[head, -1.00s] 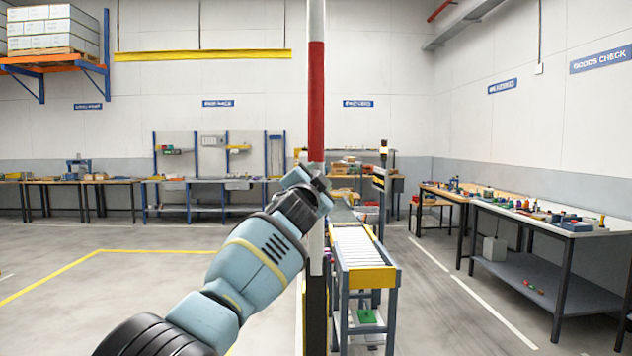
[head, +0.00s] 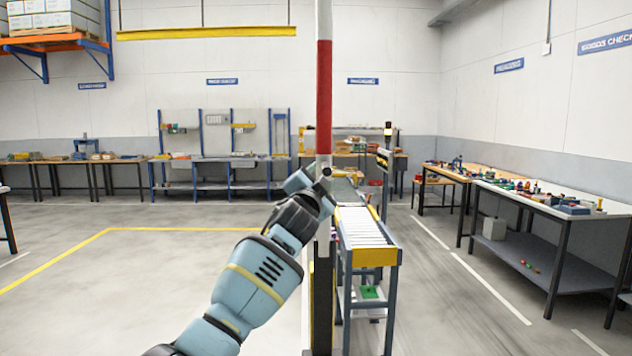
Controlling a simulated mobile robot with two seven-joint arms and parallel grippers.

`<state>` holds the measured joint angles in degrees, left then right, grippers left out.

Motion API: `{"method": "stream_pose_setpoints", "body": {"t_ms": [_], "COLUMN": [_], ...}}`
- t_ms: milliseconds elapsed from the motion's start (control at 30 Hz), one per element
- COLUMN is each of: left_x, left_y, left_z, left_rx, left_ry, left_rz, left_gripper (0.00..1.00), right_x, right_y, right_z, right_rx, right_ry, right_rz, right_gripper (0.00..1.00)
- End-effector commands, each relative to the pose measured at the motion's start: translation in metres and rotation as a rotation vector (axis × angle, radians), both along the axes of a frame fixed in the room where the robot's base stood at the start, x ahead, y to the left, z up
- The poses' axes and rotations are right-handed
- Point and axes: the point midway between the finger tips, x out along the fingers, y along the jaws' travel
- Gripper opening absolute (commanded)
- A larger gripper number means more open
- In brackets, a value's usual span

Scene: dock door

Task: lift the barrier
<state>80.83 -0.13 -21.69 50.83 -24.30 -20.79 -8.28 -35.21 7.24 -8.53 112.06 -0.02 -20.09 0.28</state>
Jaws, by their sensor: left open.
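The barrier (head: 324,95) is a red and white striped pole. It stands upright in the middle of the head view, and its top runs out of the picture. A dark post (head: 322,300) shows below it. My left gripper (head: 322,176) is at the pole's lower white part, just under the red band. Its jaws are open and small in the picture, and I cannot tell whether they touch the pole. My right gripper is not in view.
A roller conveyor (head: 376,257) with a yellow end stands just right of the post. A workbench (head: 560,208) with small items is at the right. More benches (head: 222,160) line the back wall. The floor at the left, with a yellow line (head: 60,262), is clear.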

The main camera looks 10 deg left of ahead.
Motion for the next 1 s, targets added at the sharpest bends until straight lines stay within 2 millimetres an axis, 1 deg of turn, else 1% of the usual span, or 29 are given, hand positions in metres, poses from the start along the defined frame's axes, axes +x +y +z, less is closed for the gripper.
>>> {"method": "stream_pose_setpoints", "body": {"t_ms": [100, 300, 667, 733, 767, 867, 967, 1000], "left_x": [-0.007, -0.014, -0.015, -0.015, -0.015, -0.016, -0.023, -0.028], "left_y": [0.001, 0.001, 0.001, 0.001, 0.001, 0.001, 0.002, 0.002], "left_z": [-0.007, -0.01, -0.012, -0.019, -0.026, -0.062, -0.12, -0.147], "left_rx": [0.002, 0.001, 0.002, -0.002, -0.007, -0.03, -0.074, -0.095], "left_ry": [0.006, 0.009, 0.011, 0.019, 0.026, 0.065, 0.128, 0.157], "left_rz": [0.001, 0.0, 0.0, -0.002, -0.004, -0.016, -0.036, -0.045], "left_gripper": [0.43, 0.43, 0.43, 0.43, 0.43, 0.43, 0.43, 0.43], "right_x": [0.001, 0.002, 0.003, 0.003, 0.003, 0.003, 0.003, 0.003], "right_y": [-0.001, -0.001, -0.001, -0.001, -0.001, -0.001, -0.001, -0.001], "right_z": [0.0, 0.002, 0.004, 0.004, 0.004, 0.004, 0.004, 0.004], "right_rx": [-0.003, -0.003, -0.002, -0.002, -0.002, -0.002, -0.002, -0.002], "right_ry": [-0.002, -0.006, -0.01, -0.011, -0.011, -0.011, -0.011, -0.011], "right_rz": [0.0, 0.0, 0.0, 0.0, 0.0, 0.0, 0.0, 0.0], "right_gripper": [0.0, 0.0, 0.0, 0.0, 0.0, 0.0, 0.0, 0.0]}}
